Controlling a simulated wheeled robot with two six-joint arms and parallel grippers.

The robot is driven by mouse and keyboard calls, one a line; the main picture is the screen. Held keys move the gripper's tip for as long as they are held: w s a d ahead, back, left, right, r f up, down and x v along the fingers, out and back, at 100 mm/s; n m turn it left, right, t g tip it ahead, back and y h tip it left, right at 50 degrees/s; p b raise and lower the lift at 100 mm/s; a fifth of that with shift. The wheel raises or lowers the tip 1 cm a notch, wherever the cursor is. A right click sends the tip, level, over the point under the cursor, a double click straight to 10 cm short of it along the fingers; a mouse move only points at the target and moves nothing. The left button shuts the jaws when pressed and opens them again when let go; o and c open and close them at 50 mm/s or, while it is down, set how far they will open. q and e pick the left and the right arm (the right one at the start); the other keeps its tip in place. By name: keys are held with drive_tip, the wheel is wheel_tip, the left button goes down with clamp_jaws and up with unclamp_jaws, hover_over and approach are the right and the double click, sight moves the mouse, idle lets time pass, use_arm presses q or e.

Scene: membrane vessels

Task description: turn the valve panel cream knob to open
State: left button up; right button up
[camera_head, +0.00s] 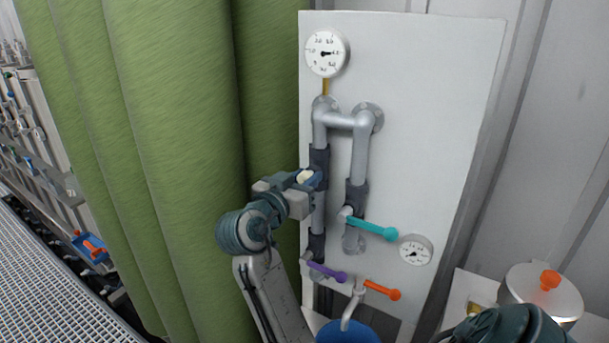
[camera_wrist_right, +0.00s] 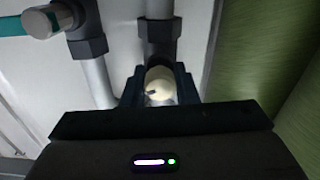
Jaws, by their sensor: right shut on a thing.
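The cream knob (camera_head: 305,176) sits on the left pipe of the white valve panel (camera_head: 430,110). My right gripper (camera_head: 311,181) is shut on the knob. In the right wrist view, the round cream knob (camera_wrist_right: 159,84) lies between the two dark fingers of the right gripper (camera_wrist_right: 160,90), with a small dark mark on its face. The gripper hides the knob's sides and base. My left gripper does not show in either view.
A teal lever (camera_head: 372,228), a purple lever (camera_head: 327,271) and an orange lever (camera_head: 382,290) stick out below. Gauges sit at the panel's top (camera_head: 326,53) and lower right (camera_head: 415,250). Green membrane vessels (camera_head: 170,130) stand close on the left. A blue container (camera_head: 350,333) is below.

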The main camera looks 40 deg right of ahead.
drive_tip(key=n+p, duration=0.2)
drive_tip(key=n, duration=0.1)
drive_tip(key=shift+r+n, duration=0.15)
drive_tip(key=shift+n, duration=0.25)
drive_tip(key=shift+n+p, duration=0.8)
drive_tip(key=shift+n, duration=0.1)
drive_tip(key=n+p, duration=0.3)
drive_tip(key=shift+n, duration=0.3)
drive_tip(key=n+p, duration=1.2)
drive_tip(key=p, duration=0.1)
drive_tip(key=shift+r+n, duration=0.15)
drive_tip(key=shift+n, duration=0.15)
drive_tip(key=shift+n+p, duration=0.75)
drive_tip(key=shift+n, duration=1.05)
drive_tip(key=n, duration=0.3)
drive_tip(key=shift+f+n, duration=0.2)
drive_tip(key=shift+n, duration=1.9)
